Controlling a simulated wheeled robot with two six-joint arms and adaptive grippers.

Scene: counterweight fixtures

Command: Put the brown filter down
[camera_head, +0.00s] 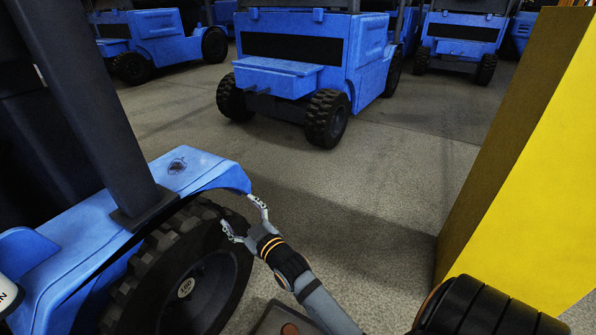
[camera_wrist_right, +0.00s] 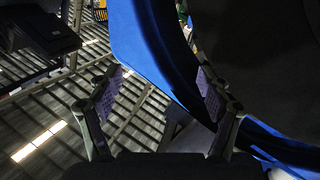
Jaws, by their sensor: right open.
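My right gripper (camera_head: 237,210) is open and empty, beside the front tyre and the curved edge of the near blue vehicle's fender. In the right wrist view its two fingers (camera_wrist_right: 159,72) are spread, with nothing held between them. A small dark round item (camera_head: 177,166) is on top of the blue fender (camera_head: 208,174), left of and beyond the gripper. It may be the brown filter, but it is too small to tell. My left gripper is not in view.
The near vehicle's large black tyre (camera_head: 190,275) and dark post (camera_head: 90,110) stand at left. A yellow block (camera_head: 530,170) rises at right. More blue vehicles (camera_head: 300,55) stand behind. The grey floor (camera_head: 400,160) between them is clear.

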